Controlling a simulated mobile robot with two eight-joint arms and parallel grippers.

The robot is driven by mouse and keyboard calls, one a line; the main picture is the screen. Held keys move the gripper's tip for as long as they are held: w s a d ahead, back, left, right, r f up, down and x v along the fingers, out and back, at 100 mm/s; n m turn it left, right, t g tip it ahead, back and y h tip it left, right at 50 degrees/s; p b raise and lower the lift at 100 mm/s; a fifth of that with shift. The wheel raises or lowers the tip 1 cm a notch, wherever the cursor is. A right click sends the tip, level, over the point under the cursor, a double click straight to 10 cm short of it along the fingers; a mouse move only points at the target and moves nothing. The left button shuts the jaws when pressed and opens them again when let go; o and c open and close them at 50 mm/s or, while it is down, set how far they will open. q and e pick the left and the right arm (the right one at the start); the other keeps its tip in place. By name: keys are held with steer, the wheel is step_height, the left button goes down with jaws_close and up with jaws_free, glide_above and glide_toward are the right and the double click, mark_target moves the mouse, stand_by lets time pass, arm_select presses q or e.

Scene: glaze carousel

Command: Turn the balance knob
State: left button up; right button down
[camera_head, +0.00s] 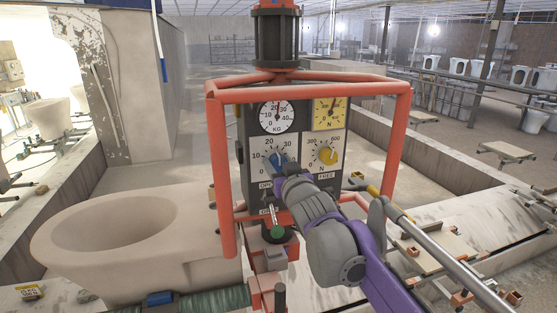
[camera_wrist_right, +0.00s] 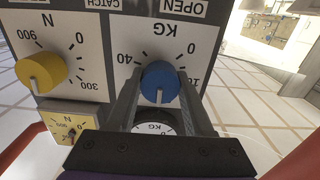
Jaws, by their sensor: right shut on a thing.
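A dark control box (camera_head: 243,120) with white and yellow dials hangs inside an orange frame. The blue knob (camera_head: 277,158) sits on the lower left KG dial, and a yellow knob (camera_head: 328,156) sits on the N dial beside it. My right gripper (camera_wrist_right: 160,95) is shut on the blue knob (camera_wrist_right: 160,82), with one finger on each side. Its white mark points down in the inverted wrist view, away from the printed 0. In the head view my right gripper (camera_head: 279,172) comes from below and hides the knob's lower part. My left gripper is not in view.
The orange frame (camera_head: 401,140) surrounds the box closely on both sides. A pale ceramic bowl (camera_head: 60,240) lies at left. A grey tube (camera_head: 440,258) crosses at right. A small yellow gauge (camera_wrist_right: 72,130) is below the yellow knob in the wrist view.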

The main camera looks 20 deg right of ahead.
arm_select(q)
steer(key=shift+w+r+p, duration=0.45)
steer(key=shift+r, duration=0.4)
arm_select(e)
steer(key=shift+r+n, duration=0.1)
steer(key=shift+n, duration=1.1)
steer(key=shift+c, duration=1.4)
jaws_free()
steer(key=shift+s, duration=0.55)
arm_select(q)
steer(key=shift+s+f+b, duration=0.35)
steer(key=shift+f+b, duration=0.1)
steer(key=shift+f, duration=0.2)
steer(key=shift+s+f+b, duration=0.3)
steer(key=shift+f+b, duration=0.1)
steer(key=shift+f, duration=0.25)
arm_select(e)
steer(key=s, duration=0.9)
steer(key=shift+s+d, duration=0.2)
steer(key=shift+s, duration=0.15)
